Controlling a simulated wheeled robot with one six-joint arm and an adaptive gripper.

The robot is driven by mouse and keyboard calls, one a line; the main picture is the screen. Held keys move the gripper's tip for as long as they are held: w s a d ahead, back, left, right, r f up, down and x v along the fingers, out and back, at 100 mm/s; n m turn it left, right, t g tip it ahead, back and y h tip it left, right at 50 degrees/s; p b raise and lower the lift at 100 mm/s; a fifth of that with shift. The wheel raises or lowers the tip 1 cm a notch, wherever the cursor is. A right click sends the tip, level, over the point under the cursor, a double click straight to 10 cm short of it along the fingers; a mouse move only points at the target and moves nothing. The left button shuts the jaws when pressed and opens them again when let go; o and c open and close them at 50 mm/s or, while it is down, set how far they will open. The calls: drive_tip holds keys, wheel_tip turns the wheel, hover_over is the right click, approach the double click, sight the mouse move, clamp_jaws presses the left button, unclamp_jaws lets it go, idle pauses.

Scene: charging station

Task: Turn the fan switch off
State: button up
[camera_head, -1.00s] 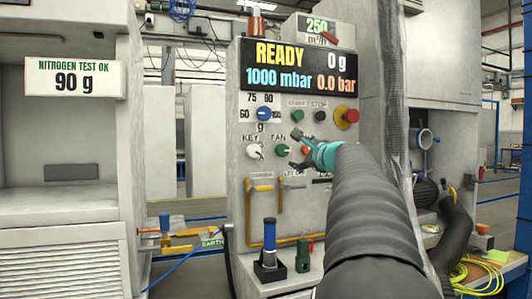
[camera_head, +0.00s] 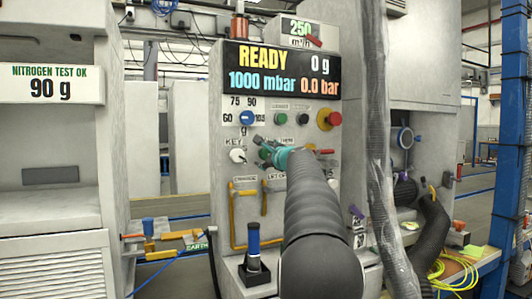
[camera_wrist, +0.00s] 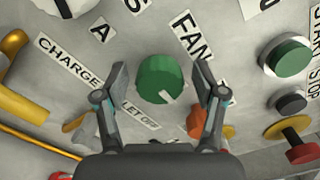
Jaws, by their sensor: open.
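The fan switch is a green round knob (camera_wrist: 160,79) with a pale pointer mark, beside the FAN label (camera_wrist: 190,36) in the wrist view. The pointer is turned toward the lower right of that view. My gripper (camera_wrist: 163,82) is open, with one finger on each side of the knob; I cannot tell whether either finger touches it. In the head view my gripper (camera_head: 266,153) is at the control panel (camera_head: 222,165), and it mostly hides the green knob.
The white key switch (camera_head: 238,156) is just left of the gripper. An orange knob (camera_wrist: 196,122) lies near the right finger in the wrist view. Green button (camera_wrist: 287,55), black button (camera_wrist: 290,102) and red emergency stop (camera_head: 334,118) are on the same panel. Yellow handles (camera_head: 233,215) stick out below.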

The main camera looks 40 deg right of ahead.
drive_tip(key=shift+w, duration=0.1)
drive_tip(key=c, duration=1.1)
drive_tip(key=shift+c, duration=0.2)
drive_tip(key=n+b, duration=0.2)
drive_tip(key=n, duration=0.1)
drive_tip(key=shift+f, duration=0.15)
drive_tip(key=n+b, duration=0.3)
drive_tip(key=n, duration=0.3)
drive_tip(key=n+b, duration=0.2)
drive_tip(key=n, duration=0.2)
drive_tip(key=shift+n, duration=0.4)
drive_tip(key=shift+n+b, duration=0.6)
drive_tip(key=shift+n, duration=1.5)
